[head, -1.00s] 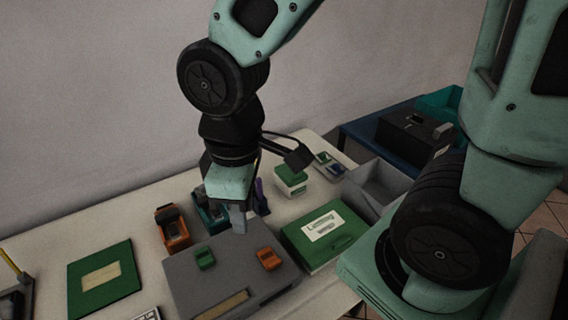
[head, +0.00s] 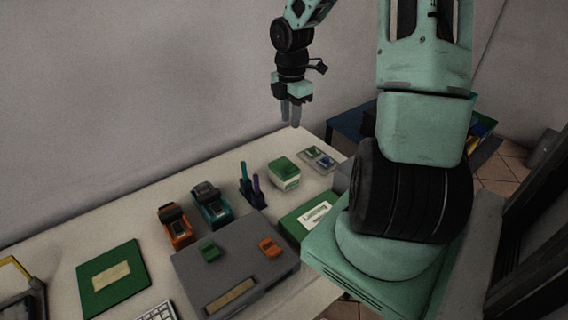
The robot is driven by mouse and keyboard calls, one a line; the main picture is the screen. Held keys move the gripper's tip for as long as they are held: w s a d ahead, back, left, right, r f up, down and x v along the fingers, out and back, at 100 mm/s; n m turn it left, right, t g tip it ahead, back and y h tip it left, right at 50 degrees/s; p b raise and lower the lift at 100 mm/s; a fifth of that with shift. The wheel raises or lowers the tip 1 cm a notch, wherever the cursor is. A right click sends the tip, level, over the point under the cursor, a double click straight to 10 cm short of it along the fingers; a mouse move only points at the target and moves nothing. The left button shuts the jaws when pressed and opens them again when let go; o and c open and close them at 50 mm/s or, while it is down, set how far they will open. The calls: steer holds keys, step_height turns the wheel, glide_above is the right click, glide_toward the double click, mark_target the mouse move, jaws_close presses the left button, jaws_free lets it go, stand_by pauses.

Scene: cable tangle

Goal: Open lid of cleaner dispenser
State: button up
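A small white box with a green lid (head: 284,172), which looks like the cleaner dispenser, stands near the back right of the table in the head view. Its green lid appears shut, with a small raised part on top. My gripper (head: 290,115) hangs above and behind this box, near the table's far edge, with its fingers pointing down. The two fingers show as separate prongs with a narrow gap, and nothing is visible between them. The gripper touches nothing.
A grey case (head: 236,262) bears a green and an orange block. An orange device (head: 176,226), a teal device (head: 211,206) and upright pens (head: 252,187) stand behind it. A labelled green box (head: 308,217) is partly hidden by my body. A small tray (head: 318,158) lies at the back.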

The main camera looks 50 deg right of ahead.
mark_target(291, 167)
steer(key=f+b, duration=0.1)
steer(key=f, duration=1.6)
steer(key=shift+d+f+b, duration=0.2)
steer(key=shift+b, duration=0.1)
jaws_close()
